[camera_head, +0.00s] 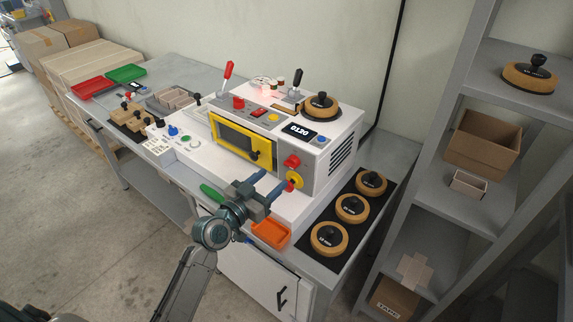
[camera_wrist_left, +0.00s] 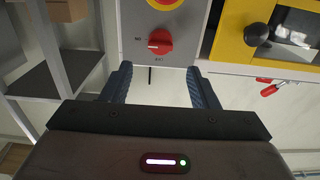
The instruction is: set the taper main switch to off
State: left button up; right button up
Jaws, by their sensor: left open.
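The red rotary switch (camera_head: 291,161) is on the front panel of the white machine (camera_head: 322,150), right of the yellow-framed window. It also shows in the left wrist view (camera_wrist_left: 158,42), with a pale mark on its left part and small labels beside and below it, too small to read surely. My left gripper (camera_head: 271,181) is open and empty in front of the panel. In the left wrist view its two fingers (camera_wrist_left: 160,80) stand apart, with the switch beyond the gap between them, not touched.
A yellow-based red button (camera_head: 295,181) sits just below the switch. The yellow-framed window with a black knob (camera_head: 254,155) is to its left. An orange tray (camera_head: 271,234) lies below my gripper. Several wooden tape rolls (camera_head: 352,208) lie on a black mat to the right.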

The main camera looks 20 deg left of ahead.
aim_at(288, 166)
pick_arm(q)
jog(key=p+x, duration=0.1)
jog(key=x, duration=0.5)
jog(key=shift+w, duration=0.3)
jog(key=shift+w+d+f+p, duration=0.1)
jog(key=shift+w+d+p, duration=0.2)
jog(key=shift+w, duration=0.4)
jog(key=shift+c, duration=0.4)
jog(key=c, duration=0.9)
jog(key=shift+o, duration=0.2)
